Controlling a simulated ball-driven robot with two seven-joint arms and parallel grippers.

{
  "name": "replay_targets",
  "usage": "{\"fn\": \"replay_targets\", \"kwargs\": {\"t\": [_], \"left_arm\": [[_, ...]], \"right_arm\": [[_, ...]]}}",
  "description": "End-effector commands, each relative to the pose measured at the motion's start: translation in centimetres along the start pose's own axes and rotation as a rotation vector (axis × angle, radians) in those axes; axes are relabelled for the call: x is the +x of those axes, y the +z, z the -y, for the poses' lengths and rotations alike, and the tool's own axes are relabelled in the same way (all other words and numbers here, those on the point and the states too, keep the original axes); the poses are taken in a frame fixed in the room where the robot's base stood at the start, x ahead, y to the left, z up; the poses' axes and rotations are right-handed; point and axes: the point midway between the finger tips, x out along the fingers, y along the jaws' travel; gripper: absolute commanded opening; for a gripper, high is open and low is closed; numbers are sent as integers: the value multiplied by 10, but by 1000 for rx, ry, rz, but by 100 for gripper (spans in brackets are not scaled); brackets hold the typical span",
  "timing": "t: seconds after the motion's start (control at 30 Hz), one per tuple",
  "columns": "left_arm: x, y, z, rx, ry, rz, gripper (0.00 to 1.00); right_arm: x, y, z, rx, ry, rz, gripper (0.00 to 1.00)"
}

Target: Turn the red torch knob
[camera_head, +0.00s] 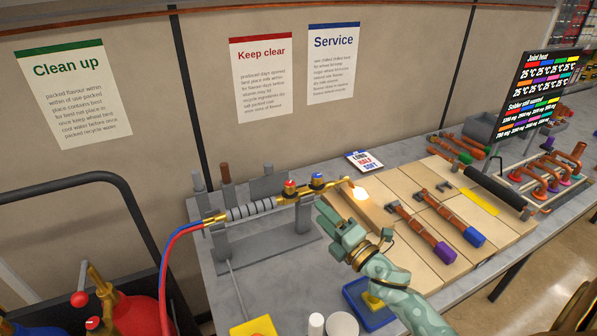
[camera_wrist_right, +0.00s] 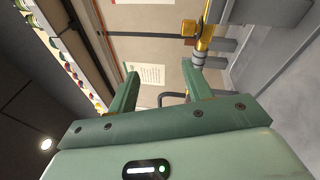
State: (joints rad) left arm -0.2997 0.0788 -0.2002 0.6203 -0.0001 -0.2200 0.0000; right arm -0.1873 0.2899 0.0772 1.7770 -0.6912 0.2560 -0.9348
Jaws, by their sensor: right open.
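The torch (camera_head: 253,208) lies level in a grey stand (camera_head: 268,253). Its red knob (camera_head: 290,184) sits on top of the brass body, left of a blue knob (camera_head: 317,177). A small flame (camera_head: 358,193) burns at the nozzle. My right gripper (camera_head: 326,227) is right of and nearer than the red knob, apart from it. In the right wrist view its jaws (camera_wrist_right: 160,70) are open and empty, and a brass part (camera_wrist_right: 203,40) shows beyond them. I cannot make out the red knob there. My left gripper is not in view.
Copper pipes with a purple cap (camera_head: 444,253) and a blue cap (camera_head: 474,237) lie on pale boards right of my gripper.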

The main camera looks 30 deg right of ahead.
Motion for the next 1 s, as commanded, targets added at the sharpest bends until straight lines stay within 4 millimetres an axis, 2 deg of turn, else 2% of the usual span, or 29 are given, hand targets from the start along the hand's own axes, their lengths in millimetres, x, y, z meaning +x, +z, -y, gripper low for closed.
{"fn": "replay_targets", "kwargs": {"t": [0.03, 0.1, 0.2, 0.3, 0.4, 0.5, 0.67, 0.77, 1.0], "left_arm": [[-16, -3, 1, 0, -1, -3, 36], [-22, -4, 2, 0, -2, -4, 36], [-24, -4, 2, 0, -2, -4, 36], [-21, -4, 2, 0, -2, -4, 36], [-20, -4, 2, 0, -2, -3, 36], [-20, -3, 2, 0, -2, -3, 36], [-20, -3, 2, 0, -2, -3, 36], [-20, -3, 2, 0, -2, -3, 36], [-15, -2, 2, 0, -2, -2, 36]], "right_arm": [[0, -7, -8, 252, -16, 50, 50], [-2, -16, -5, 625, -31, 119, 50], [-4, -24, 5, 1095, -27, 203, 50], [-6, -23, 16, 1430, -12, 259, 50], [-7, -21, 21, 1643, 5, 293, 50], [-7, -20, 22, 1751, 17, 306, 50], [5, -18, 24, 1788, 24, 305, 50], [23, -14, 27, 1785, 25, 304, 50], [83, -4, 40, 1784, 25, 304, 50]]}}
